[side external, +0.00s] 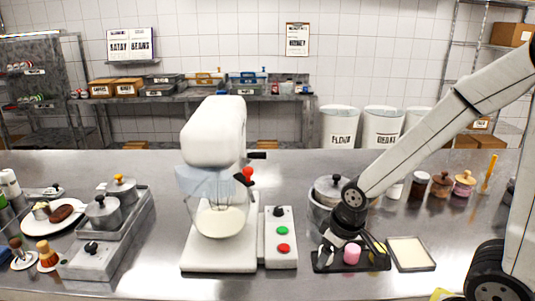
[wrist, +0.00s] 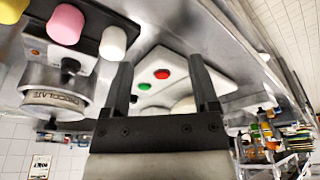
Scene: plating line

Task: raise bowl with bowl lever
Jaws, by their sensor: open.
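A white stand mixer (side external: 215,130) stands mid-counter in the side view. Its clear bowl (side external: 218,216), with pale contents, sits low under the head. A lever with a red ball knob (side external: 247,174) sticks out on the mixer's right side above the bowl; it looks like the bowl lever. A black handle (side external: 257,155) juts out above it. My gripper (side external: 324,250) is low, right of the mixer and apart from the lever. In the wrist view my gripper (wrist: 162,72) has its two black fingers spread with nothing held between them. The lever is not clear in the wrist view.
A control box (side external: 281,240) with green and red buttons stands between mixer and gripper. A dark tray (side external: 350,262) with a pink cylinder is under my gripper. A lidded pot (side external: 330,190) stands behind it. A pale tray (side external: 411,253) lies right, pots (side external: 103,213) left.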

